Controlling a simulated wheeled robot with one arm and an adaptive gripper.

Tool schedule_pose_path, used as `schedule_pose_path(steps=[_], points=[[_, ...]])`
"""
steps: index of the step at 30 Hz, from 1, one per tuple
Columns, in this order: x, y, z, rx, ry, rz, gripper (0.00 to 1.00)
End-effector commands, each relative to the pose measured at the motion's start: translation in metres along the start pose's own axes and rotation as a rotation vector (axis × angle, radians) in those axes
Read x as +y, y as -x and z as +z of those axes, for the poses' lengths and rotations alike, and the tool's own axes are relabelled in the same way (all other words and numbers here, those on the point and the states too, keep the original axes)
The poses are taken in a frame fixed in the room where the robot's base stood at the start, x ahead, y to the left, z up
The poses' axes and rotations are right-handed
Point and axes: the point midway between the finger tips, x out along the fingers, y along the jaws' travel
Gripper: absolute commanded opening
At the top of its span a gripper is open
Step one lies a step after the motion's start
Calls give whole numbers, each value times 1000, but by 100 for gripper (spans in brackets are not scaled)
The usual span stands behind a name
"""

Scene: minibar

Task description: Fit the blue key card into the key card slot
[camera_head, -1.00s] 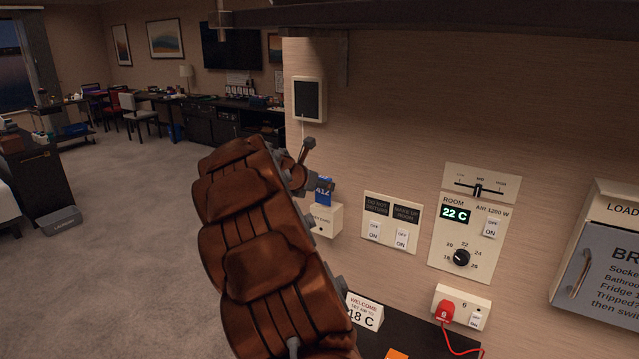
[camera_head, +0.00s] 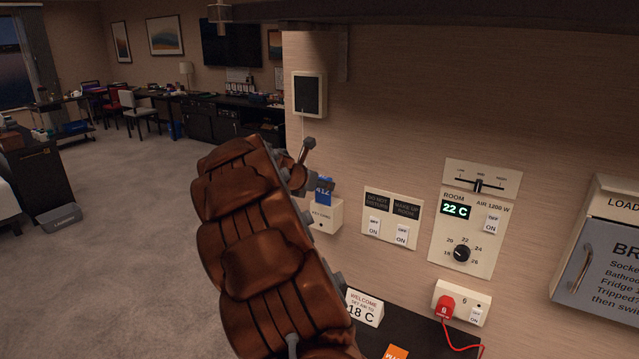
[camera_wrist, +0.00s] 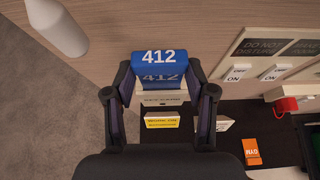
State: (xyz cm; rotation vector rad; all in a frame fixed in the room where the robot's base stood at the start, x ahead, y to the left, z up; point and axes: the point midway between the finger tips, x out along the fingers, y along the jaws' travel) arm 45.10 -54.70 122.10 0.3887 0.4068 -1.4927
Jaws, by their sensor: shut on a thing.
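The blue key card (camera_wrist: 160,57), marked 412, is upright between the fingers of my gripper (camera_wrist: 160,75) in the wrist view. My gripper is shut on it. A second, darker 412 shows just below the first; I cannot tell if it is the same card. The white key card slot box (camera_wrist: 160,98) lies directly beyond the card. In the head view the card (camera_head: 324,190) is just above the slot box (camera_head: 326,216) on the wall. My brown arm hides part of the gripper there. I cannot tell whether the card's lower edge is inside the slot.
Switch panel (camera_head: 391,218) and thermostat panel (camera_head: 468,230) are on the wall to the right. A red plug (camera_head: 445,307) sits in a socket below. A welcome sign (camera_head: 364,307) and orange card (camera_head: 396,352) are on the dark counter. A wall tablet (camera_head: 309,94) hangs above.

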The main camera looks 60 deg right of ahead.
Motion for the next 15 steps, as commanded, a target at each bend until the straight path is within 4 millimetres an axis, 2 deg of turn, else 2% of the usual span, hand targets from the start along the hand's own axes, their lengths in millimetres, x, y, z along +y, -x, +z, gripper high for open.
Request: schedule_pose_path(steps=[15], points=[[0,-5,-10,0,1,-1,36]])
